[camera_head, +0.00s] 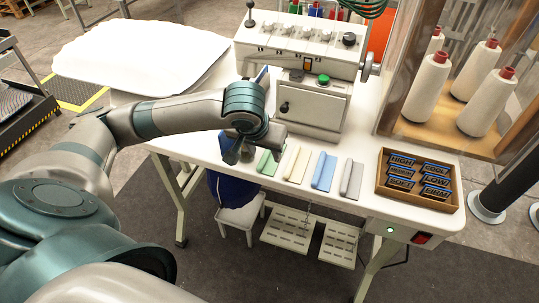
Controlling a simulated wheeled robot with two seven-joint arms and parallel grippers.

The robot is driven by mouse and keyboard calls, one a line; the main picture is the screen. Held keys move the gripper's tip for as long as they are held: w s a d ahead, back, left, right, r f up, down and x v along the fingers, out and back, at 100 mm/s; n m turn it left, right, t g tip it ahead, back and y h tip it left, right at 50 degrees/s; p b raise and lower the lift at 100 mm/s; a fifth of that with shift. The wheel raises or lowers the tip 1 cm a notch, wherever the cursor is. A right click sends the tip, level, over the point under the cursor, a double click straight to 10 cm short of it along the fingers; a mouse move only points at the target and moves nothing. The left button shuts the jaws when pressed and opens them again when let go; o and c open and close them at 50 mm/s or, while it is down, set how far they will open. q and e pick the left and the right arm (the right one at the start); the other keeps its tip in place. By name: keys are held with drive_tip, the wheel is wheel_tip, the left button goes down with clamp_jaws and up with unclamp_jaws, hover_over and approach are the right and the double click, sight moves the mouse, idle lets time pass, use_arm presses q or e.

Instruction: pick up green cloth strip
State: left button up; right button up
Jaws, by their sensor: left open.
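The green cloth strip (268,162) lies on the front part of the white table, at the left end of a row of strips. My left gripper (238,153) points down just to the left of the green strip, close to it. It is open, with no cloth seen in its jaws. I cannot tell whether its fingers touch the strip or the table. The far end of the green strip is partly hidden behind my left gripper and wrist. My right gripper is not in view.
A cream strip (296,163), a blue strip (323,171) and a grey strip (351,179) lie to the right. A wooden tray of labels (381,188) sits farther right. The sewing machine (312,105) stands behind the strips, and a white pillow (140,55) lies at the left.

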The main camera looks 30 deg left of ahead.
sight(269, 163)
use_arm(q)
drive_tip(key=shift+w+f, duration=0.1)
drive_tip(key=shift+f, duration=0.1)
drive_tip(key=p+x, duration=0.1)
drive_tip(key=x, duration=0.3)
drive_tip(key=shift+f, duration=0.1)
drive_tip(key=shift+w+f, duration=0.2)
drive_tip(key=shift+f, duration=0.3)
drive_tip(key=c, duration=0.7)
